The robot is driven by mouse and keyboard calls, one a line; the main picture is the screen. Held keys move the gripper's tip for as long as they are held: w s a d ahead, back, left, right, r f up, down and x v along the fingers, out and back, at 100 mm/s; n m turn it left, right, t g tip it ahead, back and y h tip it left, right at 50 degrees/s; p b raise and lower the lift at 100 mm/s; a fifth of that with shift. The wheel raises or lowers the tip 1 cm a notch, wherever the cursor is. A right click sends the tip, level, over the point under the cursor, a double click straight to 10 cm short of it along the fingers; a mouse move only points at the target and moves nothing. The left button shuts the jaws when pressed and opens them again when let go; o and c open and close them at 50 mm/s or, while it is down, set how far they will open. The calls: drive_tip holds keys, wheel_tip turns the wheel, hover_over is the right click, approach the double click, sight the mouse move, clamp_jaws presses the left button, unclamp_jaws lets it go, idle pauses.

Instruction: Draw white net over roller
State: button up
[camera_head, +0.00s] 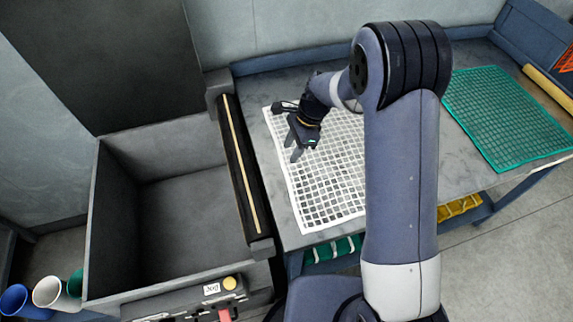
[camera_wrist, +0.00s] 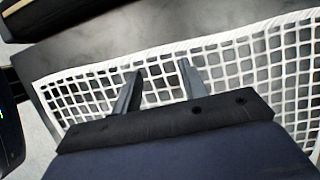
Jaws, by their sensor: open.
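The white net (camera_head: 325,190) lies flat on the grey table, its left edge near the roller. My arm covers part of its right side. The roller (camera_head: 241,165) is a dark bar with a pale strip, between the table and the grey bin; part of it seems to show at the top left of the wrist view (camera_wrist: 60,12). My gripper (camera_head: 294,155) is over the net's left part, close to its left edge. In the wrist view its two fingers (camera_wrist: 160,80) are apart with net visible between them. I cannot tell whether the fingertips touch the net.
A deep grey bin (camera_head: 95,230) stands left of the roller, with a control box (camera_head: 212,300) at its front. A green net (camera_head: 505,115) lies on the table's right side. Blue, white and green cylinders (camera_head: 45,293) stand at lower left. Green and yellow bundles sit under the table.

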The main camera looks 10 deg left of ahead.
drive_tip(key=shift+b+x, duration=0.45)
drive_tip(key=shift+x, duration=0.85)
drive_tip(key=shift+s, duration=0.1)
clamp_jaws()
wheel_tip(320, 180, up, 7)
drive_tip(key=p, duration=0.5)
drive_tip(key=shift+f, duration=0.1)
